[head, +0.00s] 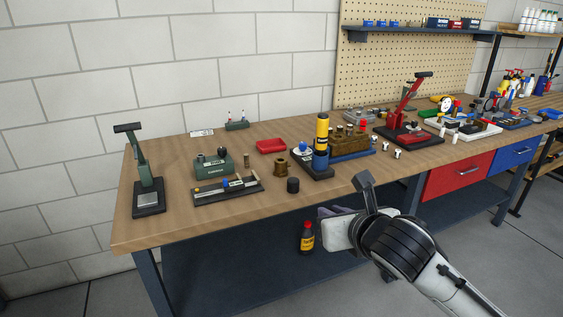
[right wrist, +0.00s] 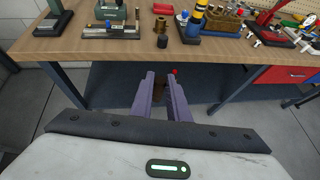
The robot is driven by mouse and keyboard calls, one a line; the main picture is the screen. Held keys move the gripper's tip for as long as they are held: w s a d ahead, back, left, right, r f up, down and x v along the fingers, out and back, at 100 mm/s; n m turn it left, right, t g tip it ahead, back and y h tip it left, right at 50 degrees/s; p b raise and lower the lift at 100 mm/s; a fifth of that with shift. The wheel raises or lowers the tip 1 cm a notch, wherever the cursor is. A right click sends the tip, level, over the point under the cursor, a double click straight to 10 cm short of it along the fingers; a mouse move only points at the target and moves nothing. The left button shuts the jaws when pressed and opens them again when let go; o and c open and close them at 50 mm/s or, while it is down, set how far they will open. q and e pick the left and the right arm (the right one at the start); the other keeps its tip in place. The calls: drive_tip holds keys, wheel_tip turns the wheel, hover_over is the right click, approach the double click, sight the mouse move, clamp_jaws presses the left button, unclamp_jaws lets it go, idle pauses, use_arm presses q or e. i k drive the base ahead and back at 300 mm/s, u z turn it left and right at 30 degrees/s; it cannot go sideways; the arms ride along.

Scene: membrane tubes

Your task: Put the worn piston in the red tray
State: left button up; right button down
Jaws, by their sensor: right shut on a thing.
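My right gripper (head: 326,212) is in front of the bench's front edge, with its fingers pointing towards the bench. In the right wrist view its two purple fingers (right wrist: 165,78) are a little apart, with a small brownish thing (right wrist: 160,89) between them. I cannot tell whether this is the worn piston; the gripper hides it in the head view. The red tray (head: 271,146) lies on the bench towards the back, left of the yellow and blue cylinder; it also shows in the right wrist view (right wrist: 163,9). My left gripper is not in view.
A brass-coloured piece (head: 281,168) and a dark cylinder (head: 293,185) stand before the tray. The yellow and blue cylinder (head: 321,142) stands tall to their right. A green press (head: 147,182) is far left. A red-capped bottle (head: 307,238) shows below the bench top. The bench's front left is clear.

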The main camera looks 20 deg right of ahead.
sight(271, 146)
drive_tip(key=k, duration=0.1)
drive_tip(key=z, duration=1.65)
drive_tip(key=i, duration=2.1)
drive_tip(key=z, duration=1.1)
drive_tip(key=i, duration=0.2)
drive_tip(key=u, duration=3.1)
drive_tip(key=i, duration=0.7)
drive_tip(key=u, duration=0.6)
